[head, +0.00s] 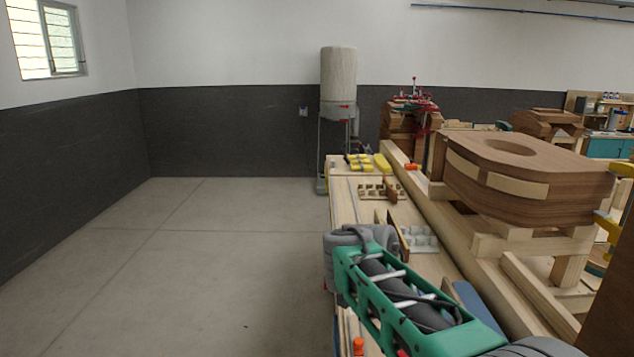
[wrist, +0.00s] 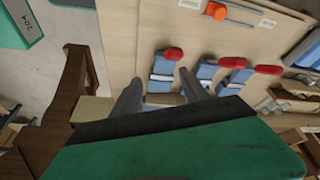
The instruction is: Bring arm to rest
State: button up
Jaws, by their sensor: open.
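In the wrist view my gripper (wrist: 160,77) is open, with its two grey fingers spread apart. Past the fingers is a pale wooden surface bearing several blue pieces with red ends (wrist: 163,66). One of these shows in the gap between the fingers, along with a small brown strip; how far off they are I cannot tell. Nothing is seen gripped. In the head view my green and grey arm (head: 395,300) reaches over the near part of the wooden bench (head: 345,200). My fingers cannot be made out there.
A large wooden chair form (head: 530,178) stands right of my arm on timber supports. Yellow pieces (head: 382,163) and a slotted block (head: 378,188) lie farther along the bench. A dust collector (head: 338,75) stands behind. The concrete floor (head: 190,270) on the left is clear.

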jog(key=s+a+f+n+t+y+b, duration=0.1)
jog(key=s+f+n+y, duration=0.1)
jog(key=s+n, duration=0.4)
jog(key=s+a+f+n+t+y+b, duration=0.1)
jog(key=s+f+n+t+y+b, duration=0.1)
jog(key=s+n, duration=0.5)
jog(key=shift+s+f, duration=0.45)
jog(key=shift+s, duration=0.45)
